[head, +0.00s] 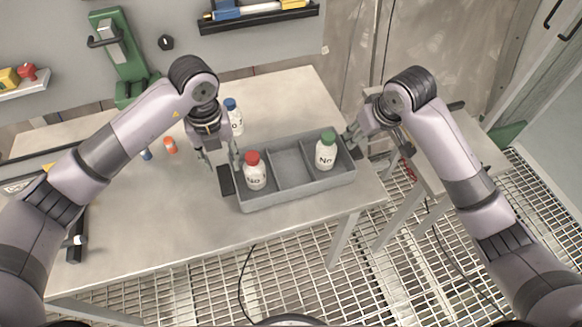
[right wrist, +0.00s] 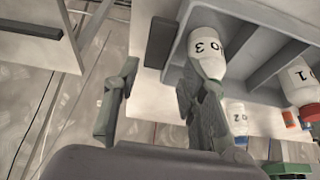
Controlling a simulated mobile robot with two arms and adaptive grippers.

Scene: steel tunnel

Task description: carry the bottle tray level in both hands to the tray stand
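The grey bottle tray (head: 300,194) rests on the table with three compartments. A red-capped bottle (head: 255,172) stands in its left compartment and a green-capped bottle (head: 325,152) in its right one; the middle is empty. Dark tabs stick out at the left end (head: 226,181) and right end (right wrist: 161,42). My left gripper (head: 220,160) is open above the left tab, fingers apart. My right gripper (head: 352,137) is at the right end; in the right wrist view (right wrist: 160,100) its fingers are apart with nothing between them. A separate small table (head: 485,152), possibly the tray stand, is at right.
A blue-capped bottle (head: 234,117) stands on the table behind the tray. An orange-capped item (head: 170,145) and a small blue one (head: 146,154) lie further left. A green fixture (head: 120,55) stands at the back. The table (head: 180,225) is clear in front; grating floor lies beyond its edge.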

